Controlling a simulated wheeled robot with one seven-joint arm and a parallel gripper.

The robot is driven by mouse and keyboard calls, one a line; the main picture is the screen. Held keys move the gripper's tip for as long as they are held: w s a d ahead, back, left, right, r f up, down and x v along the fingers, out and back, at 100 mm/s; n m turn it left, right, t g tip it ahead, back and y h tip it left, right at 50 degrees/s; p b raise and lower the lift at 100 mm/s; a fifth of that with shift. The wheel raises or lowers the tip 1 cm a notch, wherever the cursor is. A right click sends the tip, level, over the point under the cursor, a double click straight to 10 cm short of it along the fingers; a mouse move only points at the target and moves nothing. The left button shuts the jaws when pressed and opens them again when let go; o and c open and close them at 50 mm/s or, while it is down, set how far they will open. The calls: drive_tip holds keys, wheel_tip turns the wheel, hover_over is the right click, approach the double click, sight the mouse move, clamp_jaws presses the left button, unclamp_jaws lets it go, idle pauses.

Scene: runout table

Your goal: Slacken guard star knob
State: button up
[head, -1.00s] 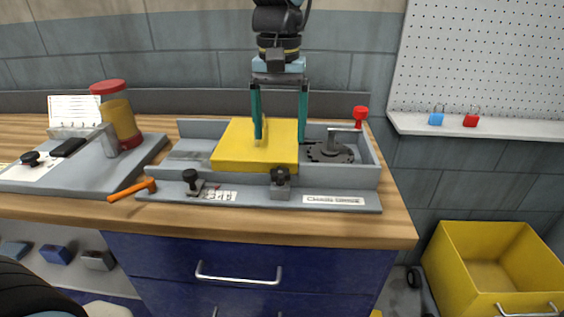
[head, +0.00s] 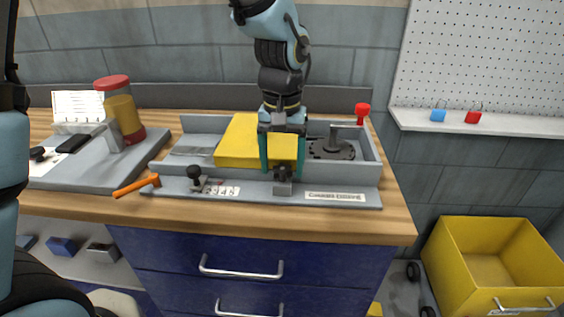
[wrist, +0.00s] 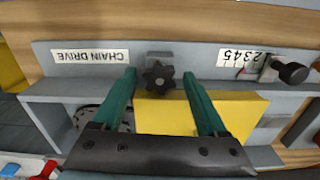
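The black star knob (head: 283,174) sits on a small grey block at the front of the yellow guard (head: 238,142). It shows at the middle of the wrist view (wrist: 158,75), with the yellow guard (wrist: 240,112) behind it. My gripper (head: 282,170) is open, its green fingers pointing down at the front of the guard, one on each side of the knob. In the wrist view my gripper (wrist: 160,77) has its fingertips level with the knob, with a gap showing on both sides. I see no finger touching the knob.
A dark toothed disc (head: 331,150) with a grey crank and a red knob (head: 362,109) are to the right. A red-lidded jar (head: 118,105) stands left.

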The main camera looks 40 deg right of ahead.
clamp_jaws()
idle(0.4)
drive_tip(key=shift+n, duration=0.3)
drive_tip(key=shift+d+n, duration=0.1)
drive_tip(key=shift+n, duration=2.6)
drive_tip(key=shift+o, duration=0.8)
unclamp_jaws()
